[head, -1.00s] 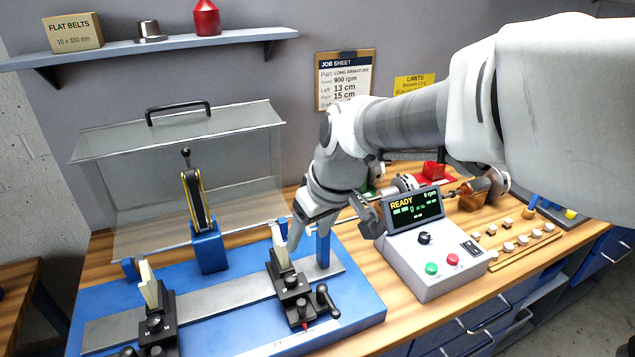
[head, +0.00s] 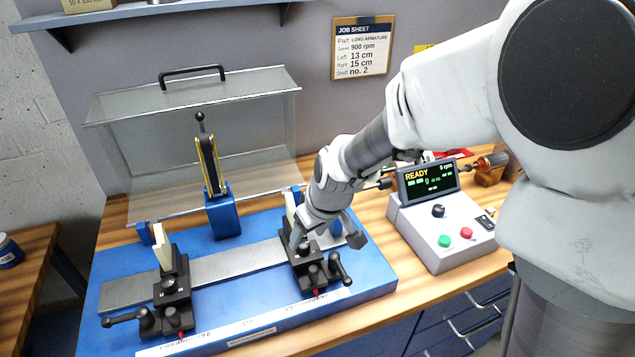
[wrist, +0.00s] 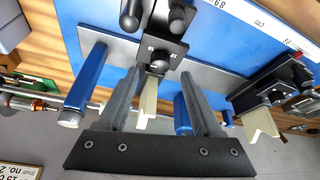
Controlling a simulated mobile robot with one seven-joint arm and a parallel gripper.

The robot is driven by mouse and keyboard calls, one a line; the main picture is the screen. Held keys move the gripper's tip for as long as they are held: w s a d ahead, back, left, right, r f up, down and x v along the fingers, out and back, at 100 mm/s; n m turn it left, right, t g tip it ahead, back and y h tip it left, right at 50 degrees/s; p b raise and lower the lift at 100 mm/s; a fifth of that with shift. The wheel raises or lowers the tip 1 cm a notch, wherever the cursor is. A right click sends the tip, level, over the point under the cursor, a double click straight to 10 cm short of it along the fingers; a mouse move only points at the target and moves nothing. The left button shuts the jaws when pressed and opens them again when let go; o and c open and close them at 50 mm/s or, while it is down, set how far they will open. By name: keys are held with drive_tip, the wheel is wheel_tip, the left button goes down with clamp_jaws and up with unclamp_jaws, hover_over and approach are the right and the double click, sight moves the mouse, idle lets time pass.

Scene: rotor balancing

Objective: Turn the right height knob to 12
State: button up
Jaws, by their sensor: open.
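The right support carriage (head: 309,274) is black and stands on the steel rail, with a cream V-block on top. My gripper (head: 299,240) is low over this carriage and partly hides its top. In the wrist view my gripper (wrist: 161,76) is open, its two fingers either side of the cream block (wrist: 147,98). The right height knob (wrist: 158,63) is a small dark knob on the carriage, just beyond and between the fingertips. I cannot tell whether the fingers touch it. Its height reading is too small to read.
The left carriage (head: 172,292) stands on the same blue base (head: 222,319). A control box (head: 440,228) reading READY is to the right. A clear guard (head: 255,125) stands open behind. The job sheet (head: 361,50) lists left 13 cm and right 15 cm.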

sight(304, 244)
drive_tip(key=shift+x, duration=1.95)
clamp_jaws()
